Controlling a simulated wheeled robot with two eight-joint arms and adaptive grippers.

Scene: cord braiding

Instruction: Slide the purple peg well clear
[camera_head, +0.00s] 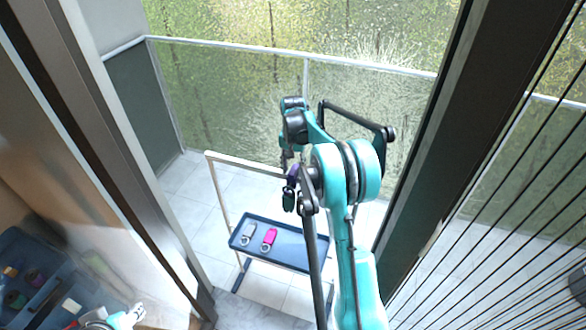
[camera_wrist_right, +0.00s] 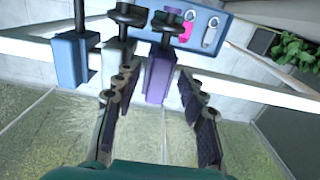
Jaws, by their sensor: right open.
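The purple peg (camera_wrist_right: 159,80) sits at the white rail (camera_wrist_right: 235,80) in the right wrist view, with a dark knob at its top. It also shows as a small purple patch (camera_head: 293,172) in the head view, partly hidden by my arm. My right gripper (camera_wrist_right: 155,95) is open, with one finger on either side of the purple peg; whether the pads touch it I cannot tell. A grey peg (camera_wrist_right: 118,55) stands just left of it, and a blue peg (camera_wrist_right: 70,60) farther left. In the head view my right gripper (camera_head: 303,182) is at the rail. My left gripper is not visible.
A blue tray (camera_head: 296,258) on the stand below the white rail (camera_head: 238,160) holds a grey tag (camera_head: 249,233) and a pink tag (camera_head: 269,238). A glass railing (camera_head: 230,100) stands behind. A dark door frame (camera_head: 430,130) is close to my right arm.

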